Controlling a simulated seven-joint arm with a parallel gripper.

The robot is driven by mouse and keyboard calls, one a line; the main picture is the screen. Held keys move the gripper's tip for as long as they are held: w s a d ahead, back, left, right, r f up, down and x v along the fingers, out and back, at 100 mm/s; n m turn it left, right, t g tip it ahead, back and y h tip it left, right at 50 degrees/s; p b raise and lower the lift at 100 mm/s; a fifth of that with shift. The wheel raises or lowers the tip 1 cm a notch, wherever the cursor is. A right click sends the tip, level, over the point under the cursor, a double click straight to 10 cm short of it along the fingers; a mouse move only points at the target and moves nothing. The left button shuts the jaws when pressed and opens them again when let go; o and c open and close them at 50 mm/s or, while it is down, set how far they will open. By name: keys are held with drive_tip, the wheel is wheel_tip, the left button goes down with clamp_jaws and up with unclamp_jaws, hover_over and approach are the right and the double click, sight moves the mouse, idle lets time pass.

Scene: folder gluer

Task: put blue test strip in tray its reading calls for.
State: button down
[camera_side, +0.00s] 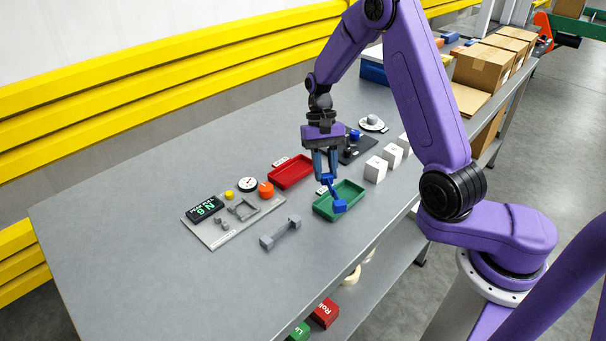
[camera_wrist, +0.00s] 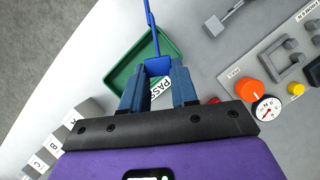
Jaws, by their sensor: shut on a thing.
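The blue test strip (camera_side: 334,192) is a thin bar with a block at each end. My gripper (camera_side: 326,176) is shut on its upper block, and the strip hangs tilted over the green tray (camera_side: 353,187). The lower block looks within the tray's outline; whether it touches the floor I cannot tell. In the wrist view my fingers (camera_wrist: 159,86) grip the strip's near block (camera_wrist: 158,66), with the green tray (camera_wrist: 121,78) behind. A label reading PASS (camera_wrist: 161,91) is by that tray. The red tray (camera_side: 292,172) looks empty; its label is too small to read.
A tester panel (camera_side: 213,237) has a display (camera_side: 205,208) with green characters I cannot read surely, a dial (camera_side: 247,184) and an orange knob (camera_side: 266,189). A grey strip (camera_side: 280,233) lies nearby. White blocks (camera_side: 376,169) stand right of the green tray. The left table is clear.

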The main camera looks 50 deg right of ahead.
drive_tip(key=d+m+t, duration=0.1)
drive_tip(key=d+m, duration=0.1)
drive_tip(key=m, duration=0.1)
drive_tip(key=s+d+f+m+t+y, duration=0.1)
drive_tip(key=d+m, duration=0.2)
drive_tip(key=s+d+m+t+y, duration=0.1)
drive_tip(key=d+m, duration=0.1)
drive_tip(key=m, duration=0.1)
drive_tip(key=shift+s+d+f+m, duration=0.15)
drive_tip(key=shift+s+d+m, duration=0.05)
drive_tip(key=shift+d+m, duration=0.2)
drive_tip(key=shift+s+d+f+m+t, duration=0.1)
drive_tip(key=shift+s+d+m+t, duration=0.1)
drive_tip(key=shift+d+m+t, duration=0.35)
drive_tip(key=shift+d+f+m, duration=0.1)
drive_tip(key=shift+f+m, duration=0.15)
drive_tip(key=shift+f, duration=2.75)
drive_tip(key=c, duration=0.8)
unclamp_jaws()
drive_tip(key=shift+r, duration=5)
